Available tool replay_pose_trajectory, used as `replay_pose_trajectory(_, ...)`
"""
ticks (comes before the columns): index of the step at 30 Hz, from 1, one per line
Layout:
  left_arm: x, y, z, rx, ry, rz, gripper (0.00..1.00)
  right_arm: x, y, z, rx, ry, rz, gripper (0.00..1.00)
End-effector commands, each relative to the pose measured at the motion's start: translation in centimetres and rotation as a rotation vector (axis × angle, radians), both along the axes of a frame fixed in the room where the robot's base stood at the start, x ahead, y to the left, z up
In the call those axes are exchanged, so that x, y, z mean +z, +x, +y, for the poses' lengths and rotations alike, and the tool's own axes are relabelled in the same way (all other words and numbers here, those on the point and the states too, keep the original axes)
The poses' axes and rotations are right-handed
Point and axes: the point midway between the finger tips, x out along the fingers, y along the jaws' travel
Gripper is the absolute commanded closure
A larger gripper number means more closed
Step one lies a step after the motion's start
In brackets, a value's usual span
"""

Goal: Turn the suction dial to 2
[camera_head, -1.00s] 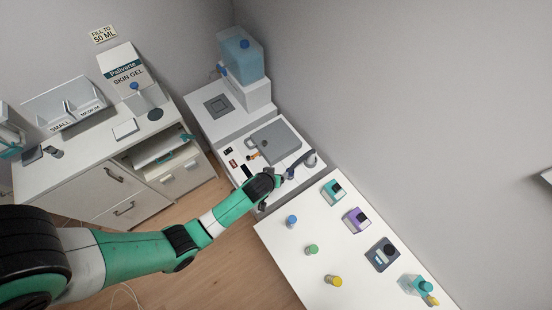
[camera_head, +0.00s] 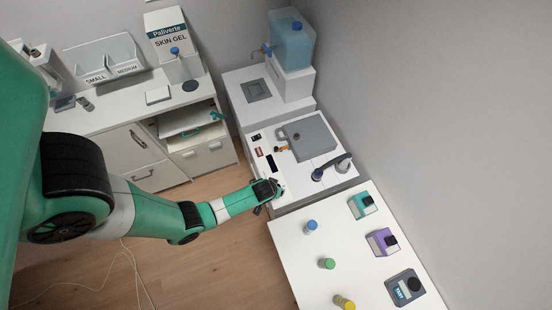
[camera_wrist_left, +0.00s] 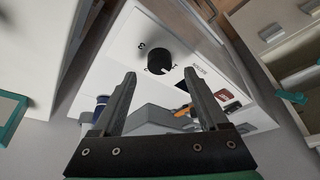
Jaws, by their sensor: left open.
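The suction dial is a round black knob (camera_wrist_left: 160,62) on a white panel in the left wrist view. Printed numbers ring it, with a 3 to its left, and small lettering stands on the panel to its right. I cannot tell which number it points to. My left gripper (camera_wrist_left: 160,74) is open and empty, its two fingers reaching toward the panel on either side of the dial, apart from it. In the head view, my left gripper (camera_head: 268,190) is at the front edge of the white unit (camera_head: 322,182); the dial is hidden there. My right gripper is not in view.
A blue water tank (camera_head: 291,42) stands behind. A white table (camera_head: 290,262) with coloured bottles is at the right front. A cabinet (camera_head: 133,165) stands at left; open floor lies between.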

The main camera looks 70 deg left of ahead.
Motion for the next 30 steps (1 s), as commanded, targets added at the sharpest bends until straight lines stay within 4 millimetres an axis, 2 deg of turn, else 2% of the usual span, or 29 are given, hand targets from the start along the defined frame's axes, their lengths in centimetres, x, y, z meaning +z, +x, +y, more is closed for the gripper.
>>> replay_pose_trajectory(1, -1.8, 0.3, 0.3, 0.002, 0.000, -0.001, 0.23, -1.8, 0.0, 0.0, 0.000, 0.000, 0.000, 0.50)
replay_pose_trajectory(6, -3.4, 0.9, 1.1, 0.001, 0.000, 0.000, 0.23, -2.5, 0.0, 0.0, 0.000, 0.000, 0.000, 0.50)
replay_pose_trajectory(17, -3.8, 1.1, 1.2, 0.000, 0.000, -0.001, 0.25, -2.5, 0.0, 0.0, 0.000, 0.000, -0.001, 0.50)
replay_pose_trajectory(27, -3.8, 1.1, 1.2, 0.000, 0.000, -0.001, 0.86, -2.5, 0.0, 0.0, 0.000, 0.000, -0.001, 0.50)
replay_pose_trajectory(30, -3.8, 1.1, 1.2, 0.000, 0.000, -0.001, 1.00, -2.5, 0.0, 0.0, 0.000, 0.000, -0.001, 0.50)
